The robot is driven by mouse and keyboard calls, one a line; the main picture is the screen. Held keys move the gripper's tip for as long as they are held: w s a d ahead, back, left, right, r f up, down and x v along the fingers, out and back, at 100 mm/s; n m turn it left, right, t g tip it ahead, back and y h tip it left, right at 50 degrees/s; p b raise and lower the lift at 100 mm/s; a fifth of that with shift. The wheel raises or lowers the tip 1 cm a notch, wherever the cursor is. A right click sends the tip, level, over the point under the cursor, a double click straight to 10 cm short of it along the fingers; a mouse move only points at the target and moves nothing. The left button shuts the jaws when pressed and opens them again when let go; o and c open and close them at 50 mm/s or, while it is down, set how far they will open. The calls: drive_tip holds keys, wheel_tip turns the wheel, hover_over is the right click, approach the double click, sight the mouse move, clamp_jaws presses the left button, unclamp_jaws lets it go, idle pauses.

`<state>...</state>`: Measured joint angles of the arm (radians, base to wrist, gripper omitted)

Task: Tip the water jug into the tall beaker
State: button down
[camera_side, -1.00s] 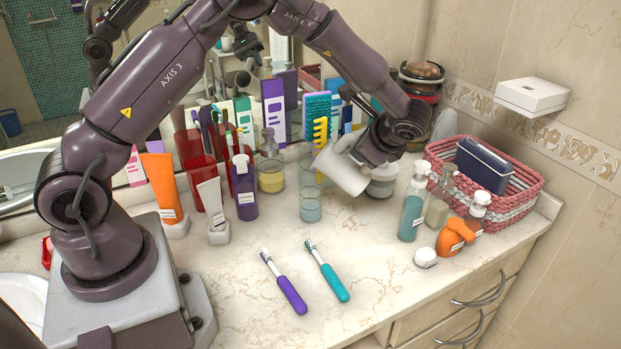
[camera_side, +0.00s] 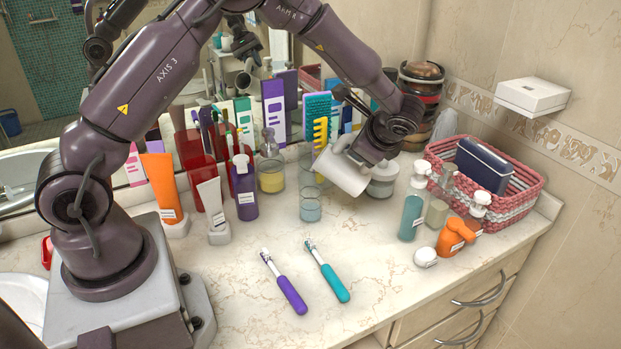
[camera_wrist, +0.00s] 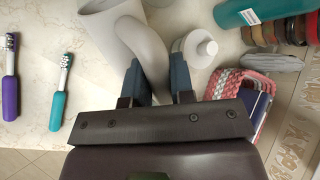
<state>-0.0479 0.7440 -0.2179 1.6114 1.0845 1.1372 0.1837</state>
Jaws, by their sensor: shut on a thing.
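The water jug (camera_side: 340,174) is a plain light grey-white vessel, held off the counter and tilted with its mouth toward the left. My gripper (camera_side: 354,150) is shut on the jug's curved handle, which shows between the two fingers (camera_wrist: 158,80) in the wrist view. The jug's body (camera_wrist: 103,28) is at the top of that view, partly cut off. The tall beaker (camera_side: 310,208) is clear glass and stands upright just left of and below the jug's mouth. Bluish liquid shows in its lower part. I cannot make out a stream between them.
A lidded jar (camera_side: 382,182) stands close behind the jug on the right. Pump bottles (camera_side: 412,208) and a pink basket (camera_side: 515,204) are at right. Two toothbrushes (camera_side: 328,272) lie in front.

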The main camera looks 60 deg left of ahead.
drive_tip(key=shift+s+a+t+h, duration=0.2)
drive_tip(key=shift+t+h, duration=0.1)
drive_tip(key=shift+h, duration=0.1)
idle(0.8)
drive_tip(key=shift+s+a+r+n+t+h, duration=0.2)
drive_tip(key=shift+s+r+n+t+h, duration=0.1)
drive_tip(key=shift+r, duration=0.15)
idle(0.6)
drive_tip(key=w+d+f+g+y, duration=0.1)
drive_tip(key=f+m+g+y, duration=0.1)
drive_tip(key=shift+w+d+f+y, duration=0.1)
drive_tip(key=shift+w+d+y, duration=0.2)
drive_tip(key=shift+w+d, duration=0.1)
drive_tip(key=shift+f+m+y, duration=0.3)
drive_tip(key=shift+w+d+r+g+y, duration=0.1)
drive_tip(key=shift+w+r+g+y, duration=0.1)
drive_tip(key=shift+r, duration=0.15)
drive_tip(key=shift+w+d+r+g+y, duration=0.1)
drive_tip(key=shift+r+g, duration=0.1)
drive_tip(key=shift+r, duration=0.15)
drive_tip(key=w+d+r+m+g+y, duration=0.2)
drive_tip(key=w+d+r+m+y, duration=0.1)
drive_tip(key=w+d+r+y, duration=0.1)
drive_tip(key=shift+d+r+m+g+y, duration=0.15)
drive_tip(key=shift+r+m+g+y, duration=0.25)
drive_tip(key=shift+r+y, duration=0.55)
